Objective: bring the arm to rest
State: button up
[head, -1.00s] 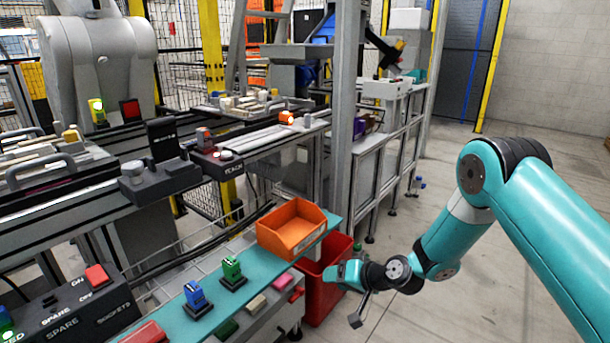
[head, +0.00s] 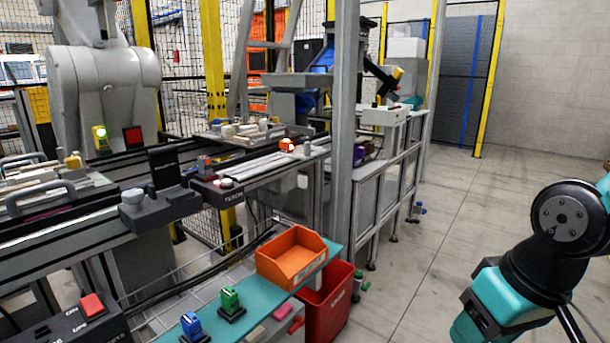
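My teal arm is at the lower right of the head view, over the grey floor and apart from the bench. A round dark joint and a teal link of it show. My gripper's fingers are not visible in this frame; the lower end of the arm runs to the bottom edge. The arm touches nothing that I can see.
An orange bin (head: 291,258) sits on the teal shelf (head: 258,300) beside a green switch block (head: 231,301) and a blue one (head: 193,326). A red bin (head: 326,303) stands below. A grey post (head: 344,120) rises behind. The floor (head: 425,255) right of the bench is clear.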

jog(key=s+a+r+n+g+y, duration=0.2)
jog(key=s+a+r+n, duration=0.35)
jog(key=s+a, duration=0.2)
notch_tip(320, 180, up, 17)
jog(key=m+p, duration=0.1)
jog(key=p, duration=1.7)
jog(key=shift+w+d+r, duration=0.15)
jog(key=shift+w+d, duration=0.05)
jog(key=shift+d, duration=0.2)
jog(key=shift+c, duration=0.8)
